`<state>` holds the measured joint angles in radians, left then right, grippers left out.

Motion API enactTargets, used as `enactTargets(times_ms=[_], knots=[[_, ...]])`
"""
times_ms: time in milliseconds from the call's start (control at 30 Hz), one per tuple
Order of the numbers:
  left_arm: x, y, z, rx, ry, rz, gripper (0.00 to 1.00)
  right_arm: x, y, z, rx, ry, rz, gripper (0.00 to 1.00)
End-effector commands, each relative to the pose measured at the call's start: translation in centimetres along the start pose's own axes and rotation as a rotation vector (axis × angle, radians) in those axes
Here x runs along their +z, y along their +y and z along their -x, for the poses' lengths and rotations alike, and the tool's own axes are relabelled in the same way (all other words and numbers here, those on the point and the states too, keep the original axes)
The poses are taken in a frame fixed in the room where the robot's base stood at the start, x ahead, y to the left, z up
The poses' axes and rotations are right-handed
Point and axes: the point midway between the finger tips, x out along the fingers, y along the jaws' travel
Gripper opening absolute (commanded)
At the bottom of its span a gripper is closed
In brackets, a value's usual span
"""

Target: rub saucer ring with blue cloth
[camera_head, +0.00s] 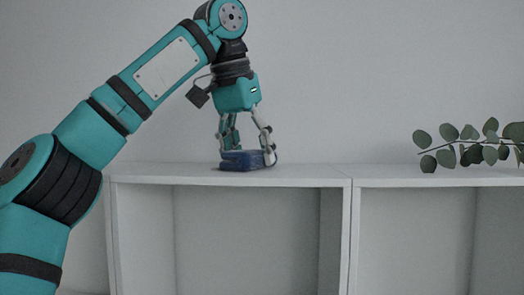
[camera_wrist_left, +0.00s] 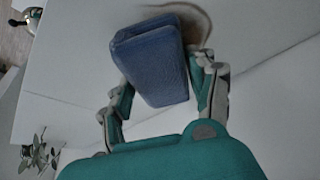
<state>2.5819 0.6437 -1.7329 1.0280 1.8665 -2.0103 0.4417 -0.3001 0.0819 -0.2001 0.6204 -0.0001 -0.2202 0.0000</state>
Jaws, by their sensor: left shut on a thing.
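The folded blue cloth (camera_head: 243,160) is low on the white shelf desk's top, in the head view. My left gripper (camera_head: 247,150) points down and is shut on it. In the left wrist view the cloth (camera_wrist_left: 153,62) sits between the fingers of my left gripper (camera_wrist_left: 165,95). A brownish ring mark (camera_wrist_left: 203,18) shows on the white top beside and partly behind the cloth; the rest of it is hidden. In the head view the ring cannot be made out. My right gripper is not in view.
The white shelf desk (camera_head: 310,174) has open compartments below its top. A leafy green branch (camera_head: 470,146) lies on the top at the right. The top between the cloth and the branch is clear. A wall stands behind.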

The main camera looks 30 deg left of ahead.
Motion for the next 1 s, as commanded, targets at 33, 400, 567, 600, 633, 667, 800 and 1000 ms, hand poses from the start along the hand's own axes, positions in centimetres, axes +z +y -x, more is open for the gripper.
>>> enactTargets(times_ms=[33, 400, 567, 600, 633, 667, 800, 1000], knots=[[0.1, -0.1, 0.0, -0.001, -0.002, 0.000, 0.21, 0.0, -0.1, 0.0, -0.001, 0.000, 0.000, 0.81], [1.1, -2.5, 0.4, -0.001, -0.001, 0.003, 0.21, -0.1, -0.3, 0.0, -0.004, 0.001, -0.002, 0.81], [1.6, -3.3, 0.6, -0.001, -0.001, 0.001, 0.21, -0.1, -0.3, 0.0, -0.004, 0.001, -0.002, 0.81], [1.6, -3.4, 0.6, -0.001, -0.002, 0.001, 0.21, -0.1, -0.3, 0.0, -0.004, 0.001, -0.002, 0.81], [1.6, -3.4, 0.6, -0.001, -0.002, 0.001, 0.21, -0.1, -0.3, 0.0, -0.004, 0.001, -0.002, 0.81], [1.6, -3.5, 0.6, -0.001, -0.002, 0.001, 0.21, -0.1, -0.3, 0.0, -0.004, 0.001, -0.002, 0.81], [2.0, -4.3, 0.7, 0.000, -0.001, 0.003, 0.21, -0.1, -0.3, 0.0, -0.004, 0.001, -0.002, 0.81], [2.7, -5.9, 1.0, -0.001, 0.000, 0.004, 0.21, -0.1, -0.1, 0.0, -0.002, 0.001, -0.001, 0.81]])
